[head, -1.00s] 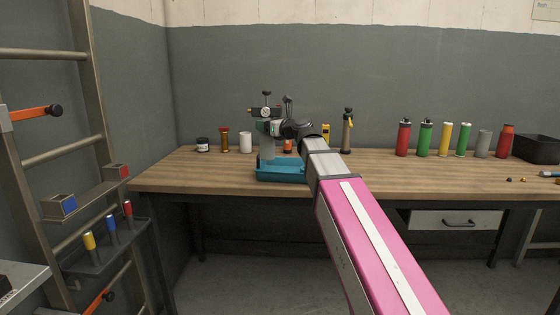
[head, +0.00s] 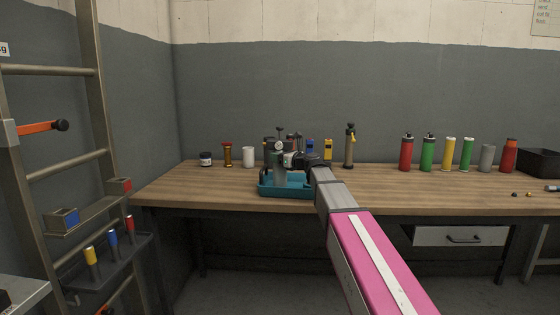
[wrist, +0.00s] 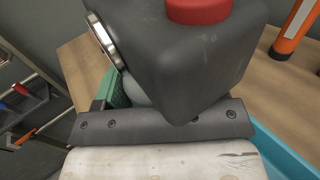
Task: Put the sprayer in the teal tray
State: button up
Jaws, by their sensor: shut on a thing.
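The sprayer (head: 280,173) has a grey body, a dark head and a round pale gauge. My gripper (head: 291,160) is shut on it near its upper part, with the sprayer roughly upright. The teal tray (head: 285,191) is on the bench below it. The sprayer's lower end is over or inside the tray; I cannot tell whether it touches the floor. In the wrist view, a dark head with a red cap (wrist: 198,10) and a silver-rimmed gauge fills the middle. The tray's edge (wrist: 285,155) shows at the lower right.
Small blue and yellow items and an olive cylinder (head: 349,147) stand behind and right. Several coloured bottles and a black bin (head: 538,163) are farther right.

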jog(key=shift+f, duration=0.65)
jog(key=o, duration=1.2)
jog(key=shift+f, duration=0.1)
jog(key=v, duration=1.2)
jog(key=shift+s, duration=0.1)
